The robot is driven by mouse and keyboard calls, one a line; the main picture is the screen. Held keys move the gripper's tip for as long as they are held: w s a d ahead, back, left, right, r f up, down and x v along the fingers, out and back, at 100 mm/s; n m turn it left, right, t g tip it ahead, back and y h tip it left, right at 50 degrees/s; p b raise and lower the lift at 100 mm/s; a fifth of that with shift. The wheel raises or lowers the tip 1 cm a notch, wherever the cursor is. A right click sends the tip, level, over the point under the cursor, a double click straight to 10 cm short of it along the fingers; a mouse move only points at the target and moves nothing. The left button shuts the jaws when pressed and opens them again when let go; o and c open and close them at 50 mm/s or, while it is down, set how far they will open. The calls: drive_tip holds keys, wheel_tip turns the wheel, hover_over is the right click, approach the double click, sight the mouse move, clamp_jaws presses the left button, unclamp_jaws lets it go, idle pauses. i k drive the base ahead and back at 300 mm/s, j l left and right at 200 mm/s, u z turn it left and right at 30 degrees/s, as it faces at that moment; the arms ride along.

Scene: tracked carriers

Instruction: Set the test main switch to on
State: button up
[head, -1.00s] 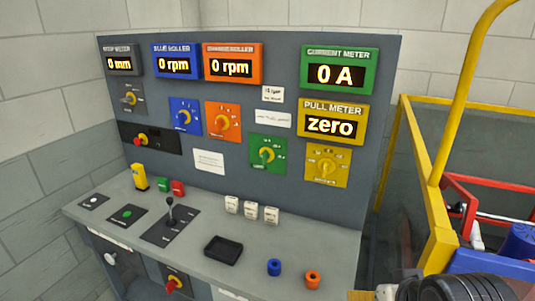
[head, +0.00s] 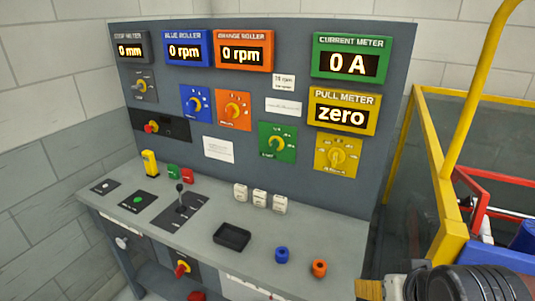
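A red-and-yellow rotary switch (head: 182,268) sits on a dark plate on the front below the desk top. A second red-and-yellow rotary switch (head: 151,128) sits on a black strip at the left of the upright panel. I cannot read a label that tells which is the test main switch, nor the setting of either. My gripper (head: 397,288) is only partly visible at the bottom right edge, beside the desk's right end and well away from both switches. Its fingertips cannot be made out.
Meters and coloured dials fill the panel. A yellow-framed enclosure (head: 448,240) stands at the right. A grey block wall (head: 45,165) is at the left.

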sight(179, 271)
drive_tip(key=u, duration=0.45)
drive_tip(key=i+j+u, duration=0.1)
drive_tip(key=u, duration=0.8)
drive_tip(key=i+j, duration=0.05)
